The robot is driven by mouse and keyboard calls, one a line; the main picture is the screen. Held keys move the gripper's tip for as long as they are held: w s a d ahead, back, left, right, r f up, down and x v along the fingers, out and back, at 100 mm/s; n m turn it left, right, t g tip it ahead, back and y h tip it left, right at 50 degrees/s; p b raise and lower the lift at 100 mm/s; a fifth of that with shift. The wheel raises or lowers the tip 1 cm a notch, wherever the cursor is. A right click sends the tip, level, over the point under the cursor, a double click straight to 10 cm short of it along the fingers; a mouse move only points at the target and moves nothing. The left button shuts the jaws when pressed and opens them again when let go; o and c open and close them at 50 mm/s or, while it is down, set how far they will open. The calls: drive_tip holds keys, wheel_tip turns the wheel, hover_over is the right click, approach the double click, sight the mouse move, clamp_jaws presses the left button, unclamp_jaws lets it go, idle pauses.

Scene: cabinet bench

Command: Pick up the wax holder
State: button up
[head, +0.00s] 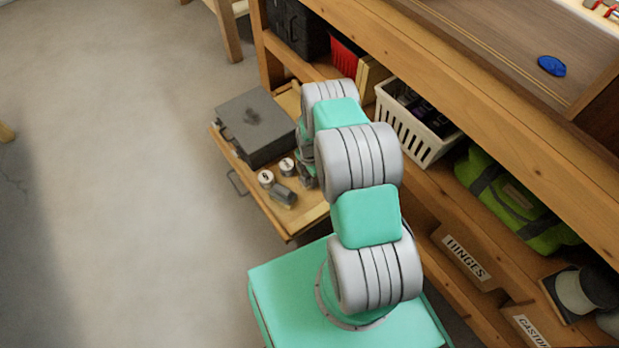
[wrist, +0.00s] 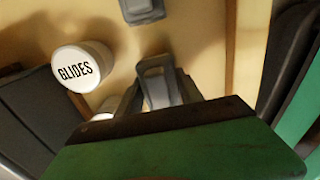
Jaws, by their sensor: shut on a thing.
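My gripper (wrist: 160,92) is shut on a small grey thing, which I take to be the wax holder (wrist: 157,84), in the wrist view. Only part of it shows between the dark fingers, above my green gripper body. In the head view my gripper is down at the open drawer (head: 262,212), mostly behind my arm, and the held thing cannot be made out there. Whether it touches the drawer floor I cannot tell.
A white-lidded jar marked GLIDES (wrist: 80,68) stands close by, with a second jar (head: 286,166) beside it. Another grey object (head: 284,194) lies nearer the drawer front. A grey metal box (head: 258,124) fills the drawer's far end. Open floor lies left.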

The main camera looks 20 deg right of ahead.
drive_tip(key=shift+r, duration=0.1)
clamp_jaws()
drive_tip(key=shift+r, duration=0.2)
drive_tip(key=r, duration=0.1)
drive_tip(key=r+p, duration=0.2)
drive_tip(key=r, duration=0.1)
drive_tip(key=shift+s, duration=0.3)
drive_tip(key=s+a+r+p, duration=0.2)
drive_tip(key=s+r+p, duration=0.3)
drive_tip(key=s, duration=0.8)
wheel_tip(320, 180, up, 3)
drive_tip(key=shift+a+r, duration=0.2)
drive_tip(key=shift+a, duration=0.2)
